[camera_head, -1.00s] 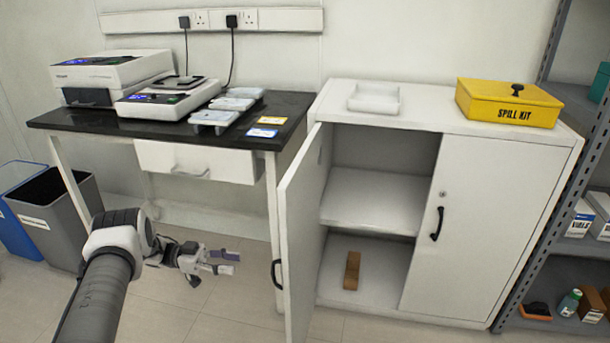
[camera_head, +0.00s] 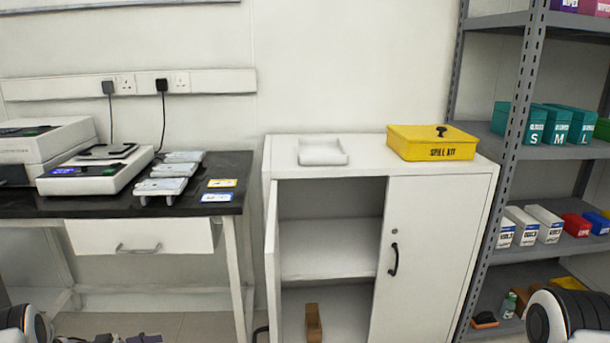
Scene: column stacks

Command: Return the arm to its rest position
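My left gripper (camera_head: 125,339) shows only as a thin strip at the bottom edge, low in front of the black-topped bench. Most of it is cut off, so I cannot tell whether it is open or shut. A joint of my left arm (camera_head: 22,325) shows in the bottom left corner. A joint of my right arm (camera_head: 560,315) shows in the bottom right corner, in front of the shelf rack; my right gripper is out of view.
The white cabinet (camera_head: 438,250) has its left door (camera_head: 272,270) open, with a brown block (camera_head: 313,322) on its lower shelf. A yellow spill kit (camera_head: 432,147) and white tray (camera_head: 321,152) sit on top. The bench (camera_head: 228,200) holds instruments. A grey rack (camera_head: 497,190) stands right.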

